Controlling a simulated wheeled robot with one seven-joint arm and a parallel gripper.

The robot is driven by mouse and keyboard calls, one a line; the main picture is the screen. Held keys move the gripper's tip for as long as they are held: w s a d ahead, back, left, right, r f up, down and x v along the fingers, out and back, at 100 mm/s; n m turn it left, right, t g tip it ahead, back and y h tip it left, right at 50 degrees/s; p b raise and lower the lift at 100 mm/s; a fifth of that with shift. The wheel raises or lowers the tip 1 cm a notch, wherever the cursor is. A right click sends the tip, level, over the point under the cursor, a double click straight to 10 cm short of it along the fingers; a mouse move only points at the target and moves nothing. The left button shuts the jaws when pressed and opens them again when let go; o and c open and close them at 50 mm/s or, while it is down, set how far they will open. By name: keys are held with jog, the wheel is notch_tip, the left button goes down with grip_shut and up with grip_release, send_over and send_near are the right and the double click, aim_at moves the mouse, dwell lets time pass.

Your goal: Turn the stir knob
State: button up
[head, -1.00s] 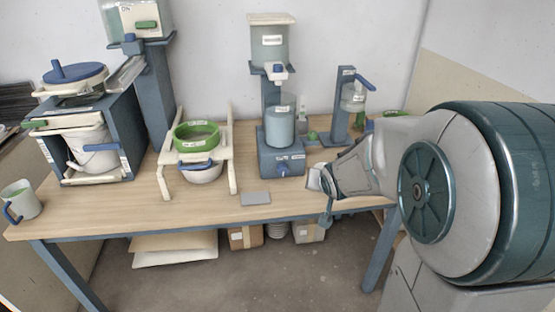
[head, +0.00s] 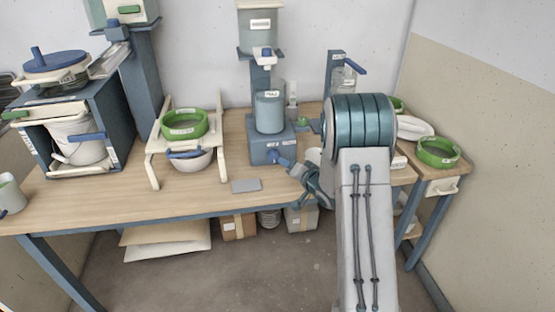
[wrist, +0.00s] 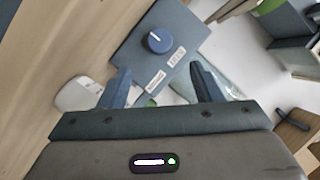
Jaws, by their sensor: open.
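The stir knob (wrist: 158,40) is a round dark blue knob with a white pointer line, on a blue-grey panel with white labels. In the head view the knob (head: 274,156) sits low on the front of the blue stirrer base (head: 259,150). My gripper (wrist: 160,86) is open and empty. In the wrist view its two dark fingers are spread below the knob, with the knob ahead, roughly between them and apart from them. In the head view my gripper (head: 296,170) is just right of the base's front.
A grey plate (head: 246,185) lies left of my gripper near the table's front edge. A bowl stand (head: 152,150) with a green ring stands further left. A blue-grey cup (head: 270,112) stands on the stirrer. A side table with a green ring (head: 438,152) is at right.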

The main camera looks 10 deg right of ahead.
aim_at(275, 157)
jog(key=x, duration=1)
jog(key=shift+r+p, duration=0.1)
jog(key=shift+p, duration=0.3)
jog(key=c, duration=1)
